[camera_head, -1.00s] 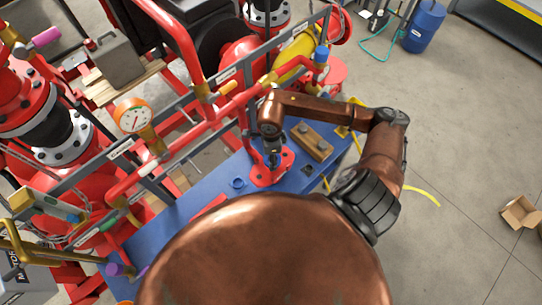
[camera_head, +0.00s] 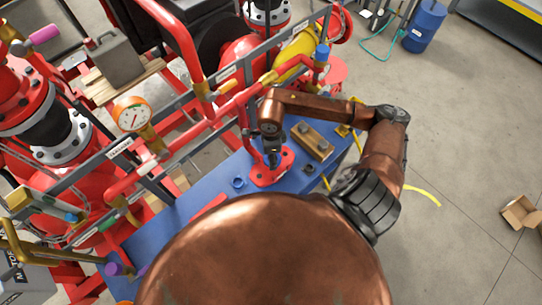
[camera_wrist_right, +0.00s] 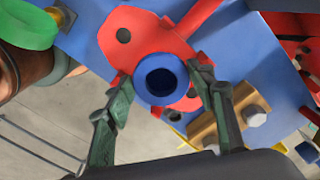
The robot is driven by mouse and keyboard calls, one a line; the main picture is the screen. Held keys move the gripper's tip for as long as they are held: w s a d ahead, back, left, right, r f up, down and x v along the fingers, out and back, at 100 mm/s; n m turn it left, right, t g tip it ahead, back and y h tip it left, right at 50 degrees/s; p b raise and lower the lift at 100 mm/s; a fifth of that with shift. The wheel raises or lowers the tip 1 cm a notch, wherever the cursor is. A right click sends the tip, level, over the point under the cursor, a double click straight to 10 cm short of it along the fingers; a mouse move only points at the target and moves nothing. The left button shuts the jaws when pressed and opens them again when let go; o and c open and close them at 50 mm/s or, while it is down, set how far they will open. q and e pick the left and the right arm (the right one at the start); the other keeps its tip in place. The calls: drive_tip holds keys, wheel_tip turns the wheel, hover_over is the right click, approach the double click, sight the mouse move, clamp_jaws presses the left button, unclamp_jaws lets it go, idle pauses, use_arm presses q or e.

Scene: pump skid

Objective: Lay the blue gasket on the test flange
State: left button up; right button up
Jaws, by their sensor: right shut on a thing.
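The blue gasket (camera_wrist_right: 141,84) is a thick ring between the fingertips of my right gripper (camera_wrist_right: 160,88) in the right wrist view. The gripper is shut on it from both sides. Behind the ring is the red test flange (camera_wrist_right: 128,18), a plate with dark bolt holes. The ring overlaps the middle of the flange; I cannot tell whether they touch. In the head view, my right gripper (camera_head: 273,158) points down over the flange (camera_head: 265,178), and the held ring cannot be made out. My left gripper is not in view.
Another blue ring (camera_head: 238,183) lies on the blue bench (camera_head: 185,213) left of the flange. A wooden block with bolts (camera_head: 313,141) stands to its right, with a small dark piece (camera_head: 309,169) in front. Red pipes and a pressure gauge (camera_head: 132,115) stand behind.

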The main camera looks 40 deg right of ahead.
drive_tip(key=shift+b, duration=0.35)
idle(0.6)
drive_tip(key=shift+f+b, duration=2.15)
drive_tip(key=shift+f, duration=0.1)
drive_tip(key=o, duration=1.2)
drive_tip(key=shift+r, duration=0.2)
wheel_tip(320, 180, up, 11)
drive_tip(key=shift+f, duration=0.1)
drive_tip(key=shift+r, duration=0.45)
